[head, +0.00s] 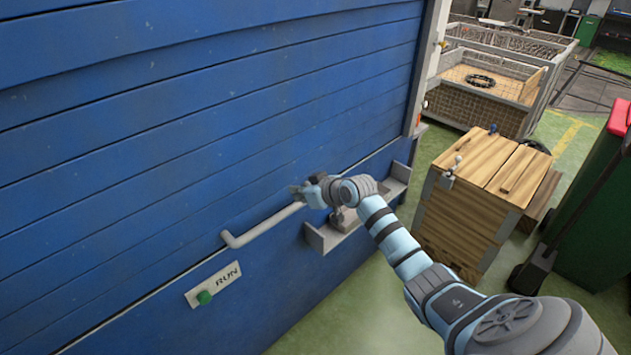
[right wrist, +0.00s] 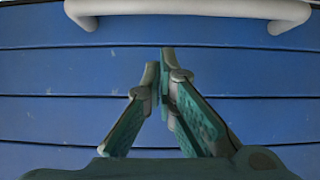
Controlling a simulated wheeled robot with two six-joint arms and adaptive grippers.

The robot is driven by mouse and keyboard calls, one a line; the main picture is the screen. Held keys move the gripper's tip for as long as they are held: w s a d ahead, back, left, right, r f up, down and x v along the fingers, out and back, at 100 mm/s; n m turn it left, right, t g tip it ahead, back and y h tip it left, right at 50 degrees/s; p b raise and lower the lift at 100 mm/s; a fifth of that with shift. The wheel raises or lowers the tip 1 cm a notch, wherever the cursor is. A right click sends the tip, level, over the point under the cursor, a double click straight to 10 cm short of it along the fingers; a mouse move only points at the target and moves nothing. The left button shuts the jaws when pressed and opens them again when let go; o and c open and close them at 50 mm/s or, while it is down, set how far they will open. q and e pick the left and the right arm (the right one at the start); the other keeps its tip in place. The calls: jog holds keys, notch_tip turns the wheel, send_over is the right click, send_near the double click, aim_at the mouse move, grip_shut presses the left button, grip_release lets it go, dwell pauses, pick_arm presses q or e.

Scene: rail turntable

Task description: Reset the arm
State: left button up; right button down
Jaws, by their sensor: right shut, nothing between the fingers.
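My right arm comes in from the lower right in the head view. Its gripper (head: 301,191) is close to the blue panelled wall (head: 200,110), near the right end of a grey bar handle (head: 262,226). In the right wrist view the gripper (right wrist: 165,72) has its fingertips together with nothing between them. The handle also shows at the top of the right wrist view (right wrist: 190,8), apart from the fingers. My left gripper is not in view.
A RUN plate (head: 212,285) with a green button (head: 204,297) is on the wall at lower left. A grey ledge (head: 335,236) juts out below my wrist. A wooden crate (head: 470,215), a green bin (head: 595,220) and a mesh cage (head: 480,105) stand to the right. Green floor is clear between wall and crate.

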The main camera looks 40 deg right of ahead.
jog(key=v, duration=0.7)
jog(key=s+d+f+m+h, duration=0.1)
jog(key=d+f+h, duration=0.1)
jog(key=d+f, duration=0.35)
jog(key=s+d+f+m+h, duration=0.1)
jog(key=d+f+h, duration=0.15)
jog(key=f, duration=0.55)
jog(key=s+f+g, duration=0.3)
jog(key=s+f, duration=0.8)
jog(key=f, duration=0.5)
jog(key=s+a+f+g, duration=0.2)
jog(key=s+a+f, duration=0.3)
jog(key=s, duration=0.6)
jog(key=s+a+f+g+y, duration=0.1)
jog(key=s+a+f, duration=0.5)
jog(key=s, duration=0.6)
jog(key=s+a+f+g+y, duration=0.1)
jog(key=s+a+f+g, duration=0.2)
jog(key=s, duration=0.9)
jog(key=a+f, duration=0.3)
jog(key=shift+a+n+g+p, duration=0.35)
jog(key=shift+a+n+g, duration=0.05)
